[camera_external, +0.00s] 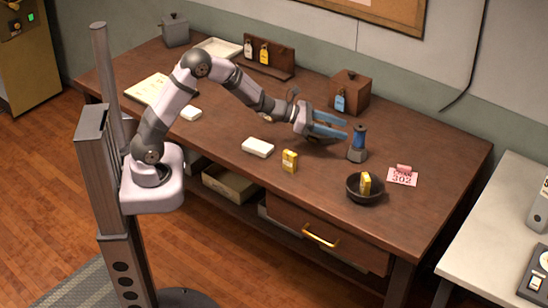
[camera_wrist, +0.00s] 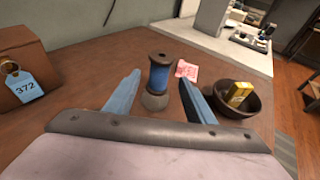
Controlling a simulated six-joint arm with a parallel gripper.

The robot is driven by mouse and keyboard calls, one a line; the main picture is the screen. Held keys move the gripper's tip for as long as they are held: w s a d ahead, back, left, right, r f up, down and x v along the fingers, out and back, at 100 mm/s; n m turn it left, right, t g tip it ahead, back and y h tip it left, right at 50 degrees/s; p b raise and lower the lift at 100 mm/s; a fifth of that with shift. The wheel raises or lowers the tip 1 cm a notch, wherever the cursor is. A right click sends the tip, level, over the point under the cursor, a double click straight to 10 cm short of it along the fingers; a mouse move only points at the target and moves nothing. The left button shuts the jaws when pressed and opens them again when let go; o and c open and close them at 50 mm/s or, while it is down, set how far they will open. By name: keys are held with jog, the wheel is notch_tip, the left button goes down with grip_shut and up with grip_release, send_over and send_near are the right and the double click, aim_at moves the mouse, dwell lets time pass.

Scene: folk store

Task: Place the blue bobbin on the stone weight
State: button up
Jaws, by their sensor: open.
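The blue bobbin (camera_external: 359,137) stands upright on top of the grey stone weight (camera_external: 357,156) on the desk. In the wrist view the bobbin (camera_wrist: 158,73) shows dark ends and blue thread, with the rounded stone weight (camera_wrist: 154,101) under it. My gripper (camera_external: 344,128) is open and empty, just to the left of the bobbin in the external view. In the wrist view its two blue fingers (camera_wrist: 160,92) spread to either side of the bobbin and weight, which stand beyond or between the tips, apart from them as far as I can see.
A dark bowl (camera_external: 354,187) holding a yellow box stands in front of the weight. A pink tag (camera_external: 403,176) lies to the right. A wooden box (camera_external: 349,92) with a blue tag stands behind. A yellow box (camera_external: 290,161) and a white block (camera_external: 258,147) lie nearer.

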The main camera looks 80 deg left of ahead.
jog(key=shift+b+v, duration=0.35)
jog(key=shift+v, duration=1.65)
jog(key=s+d+f+m+g+h, duration=0.2)
jog(key=s+d+f+m+g, duration=0.15)
jog(key=s+d+m, duration=0.5)
jog(key=s+d+f+m+g+h, duration=0.25)
jog(key=s+d+m+g, duration=0.25)
jog(key=s+d+m, duration=0.3)
jog(key=s+a+f+m+g+y, duration=0.2)
jog(key=s+f+m+g+y, duration=0.1)
jog(key=s+m, duration=0.5)
jog(key=s+a+f+m+g+y, duration=0.3)
jog(key=s+m+y, duration=0.1)
jog(key=s+m, duration=0.5)
jog(key=shift+s+f, duration=0.35)
jog(key=shift+s, duration=0.35)
jog(key=shift+a+r, duration=0.1)
